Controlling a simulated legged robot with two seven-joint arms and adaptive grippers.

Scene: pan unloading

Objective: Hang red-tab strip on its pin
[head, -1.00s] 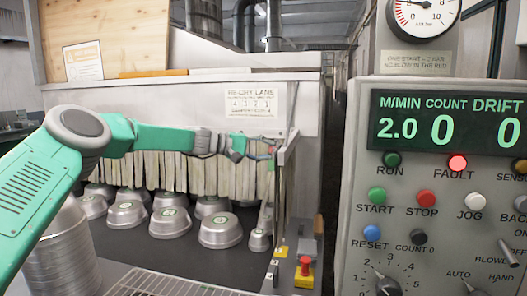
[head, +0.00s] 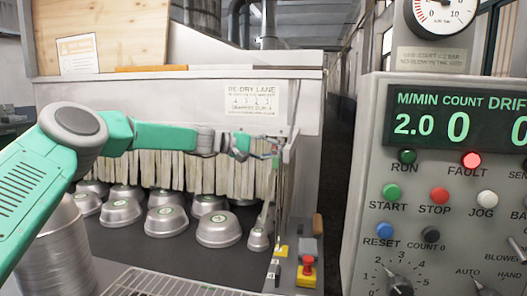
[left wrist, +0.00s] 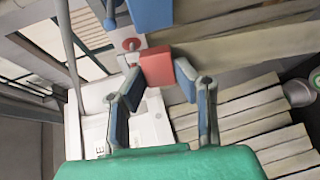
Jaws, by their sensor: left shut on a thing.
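In the left wrist view a red tab (left wrist: 157,66) is between the fingertips of my left gripper (left wrist: 156,80), which is shut on it. The strip hanging from the tab cannot be clearly made out. Just beyond the tab, to its upper left, is a small red disc (left wrist: 132,44); I cannot tell whether it marks the pin. A blue block (left wrist: 150,14) is above the tab. In the head view my left gripper (head: 272,152) is at the right end of the strip curtain (head: 200,175), by the end of its frame. My right gripper is not in view.
Several metal pans (head: 218,229) with green labels stand under and before the curtain on a dark belt (head: 165,255). A control panel (head: 445,180) with a lit red FAULT lamp fills the right side. A red stop button (head: 307,262) sits near the belt's right edge.

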